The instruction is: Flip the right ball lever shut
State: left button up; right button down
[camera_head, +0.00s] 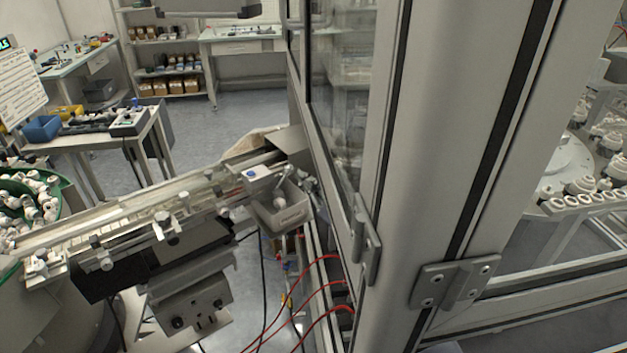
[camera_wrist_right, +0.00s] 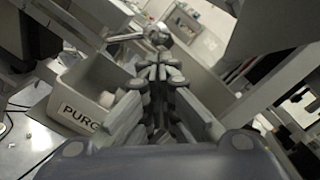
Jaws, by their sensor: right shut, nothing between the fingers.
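The ball lever shows in the right wrist view as a pale metal rod ending in a shiny ball (camera_wrist_right: 158,33), just beyond my fingertips. In the head view the lever (camera_head: 288,173) is small, at the end of the feed track above the purge bin. My right gripper (camera_head: 309,186) is beside it, partly hidden by the door frame. In the wrist view the right gripper (camera_wrist_right: 158,72) has its fingertips together and holds nothing. I cannot tell whether the fingertips touch the ball. My left gripper is not in view.
A grey bin marked PURGE (camera_wrist_right: 82,97) hangs close beside the right fingers; it also shows in the head view (camera_head: 283,219). The feed track (camera_head: 130,208) runs left to a green bowl of white parts (camera_head: 62,207). A thick door frame (camera_head: 420,150) stands at the right. Red hoses (camera_head: 318,262) hang below.

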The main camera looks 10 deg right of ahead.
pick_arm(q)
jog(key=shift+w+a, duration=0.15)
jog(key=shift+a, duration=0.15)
pick_arm(e)
jog(key=shift+w, duration=0.1)
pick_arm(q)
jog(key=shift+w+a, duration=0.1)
pick_arm(e)
jog(key=shift+a+r+n, duration=0.1)
jog(key=shift+r+n, duration=0.1)
jog(key=shift+n, duration=0.1)
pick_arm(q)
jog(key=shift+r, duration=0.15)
pick_arm(e)
jog(key=shift+r+n, duration=0.45)
jog(key=shift+n, duration=0.35)
pick_arm(q)
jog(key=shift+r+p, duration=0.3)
jog(key=shift+p, duration=0.1)
pick_arm(e)
jog(key=shift+s+a+r+n, duration=0.2)
jog(key=shift+r+n, duration=0.3)
jog(key=shift+n, duration=0.45)
jog(key=shift+s+a+r+n, duration=0.1)
jog(key=shift+a+r+n, duration=0.3)
jog(key=shift+n, duration=0.55)
jog(key=shift+d+r, duration=0.1)
